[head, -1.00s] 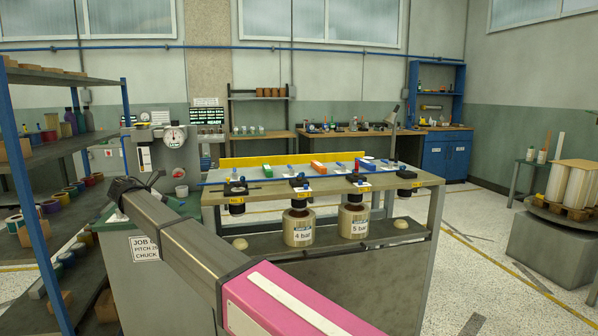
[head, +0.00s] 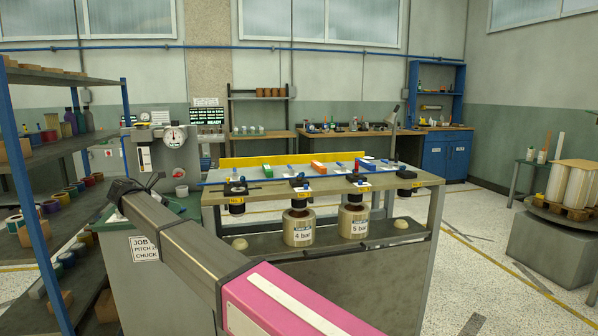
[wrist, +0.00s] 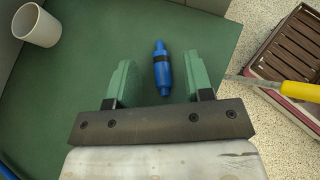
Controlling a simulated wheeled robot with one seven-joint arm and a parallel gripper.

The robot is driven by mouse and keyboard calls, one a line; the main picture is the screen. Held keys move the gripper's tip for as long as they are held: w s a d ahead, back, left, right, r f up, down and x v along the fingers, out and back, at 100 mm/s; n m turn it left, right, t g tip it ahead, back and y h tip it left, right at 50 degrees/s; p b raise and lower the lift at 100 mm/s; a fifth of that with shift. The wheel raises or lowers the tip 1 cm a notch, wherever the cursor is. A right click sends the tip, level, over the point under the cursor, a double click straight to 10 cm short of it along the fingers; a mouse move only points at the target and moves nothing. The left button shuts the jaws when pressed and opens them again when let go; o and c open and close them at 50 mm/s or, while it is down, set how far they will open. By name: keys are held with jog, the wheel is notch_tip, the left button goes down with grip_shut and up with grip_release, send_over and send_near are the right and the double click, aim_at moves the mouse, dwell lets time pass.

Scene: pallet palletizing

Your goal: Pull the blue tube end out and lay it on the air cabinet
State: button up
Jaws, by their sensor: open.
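In the wrist view a blue cylindrical piece with a black band (wrist: 162,72), which looks like the tube end, lies on a flat green top (wrist: 75,85). No tube is seen joined to it. My gripper (wrist: 159,75) is open, its two green fingers on either side of the blue piece with a gap at each side. In the head view my arm reaches to the cabinet at the left (head: 175,275), whose green top shows only in part. My fingers and the blue piece cannot be made out there.
A crate with a yellow-handled tool (wrist: 295,90) is at the right of the wrist view. A workbench (head: 330,183) with clamps stands right of the cabinet.

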jog(key=v, duration=1)
jog(key=shift+s+a+r, duration=0.15)
jog(key=shift+s, duration=0.1)
